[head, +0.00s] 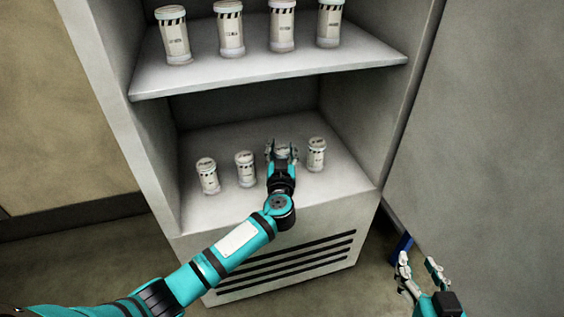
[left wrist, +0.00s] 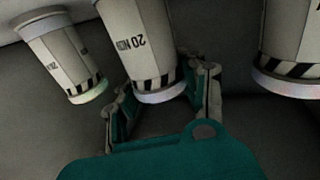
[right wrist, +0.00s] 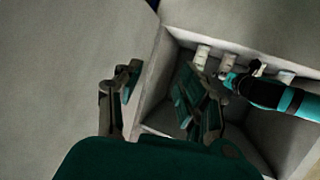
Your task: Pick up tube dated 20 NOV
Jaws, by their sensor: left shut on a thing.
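The tube dated 20 NOV (left wrist: 140,45) is white with a black striped band; its label reads upside down in the left wrist view. It stands on the lower shelf in the head view (head: 283,151), mostly hidden by my left gripper (head: 282,158). My left gripper is shut on this tube, with a finger on each side of it in the left wrist view (left wrist: 163,95). My right gripper (head: 422,270) is open and empty, low at the right outside the cabinet; its spread fingers show in the right wrist view (right wrist: 158,95).
Tubes stand on the lower shelf (head: 230,205): two to the left (head: 208,176) (head: 246,169) and one close on the right (head: 317,155). Several tubes (head: 231,30) stand on the upper shelf (head: 270,65) above. The cabinet side walls and an open door (head: 490,130) bound the space.

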